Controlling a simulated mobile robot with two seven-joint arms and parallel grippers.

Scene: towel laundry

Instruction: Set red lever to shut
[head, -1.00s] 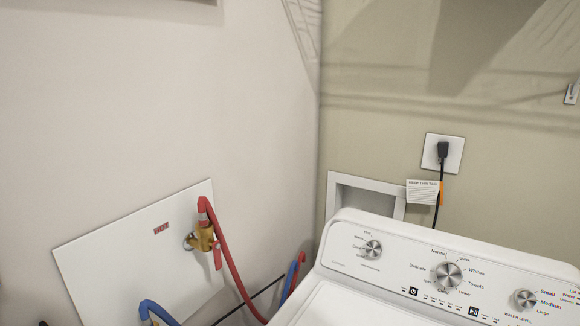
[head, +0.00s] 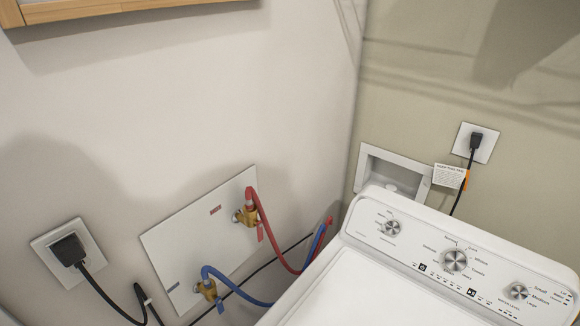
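The red lever (head: 259,232) hangs down from the brass hot-water valve (head: 246,215) on the white wall panel (head: 180,243), below a small red label. A red hose (head: 272,244) runs from the top of this valve down to the right. A second brass valve (head: 207,290) with a blue lever (head: 220,306) and a blue hose (head: 232,287) sits lower on the same panel. Neither of my grippers shows in the head view.
A white washing machine (head: 385,282) fills the lower right, close to the valves. A wall outlet with a black plug (head: 68,250) is at the left, its cord hanging down. Another outlet (head: 475,142) and a recessed white box (head: 392,172) are on the back wall.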

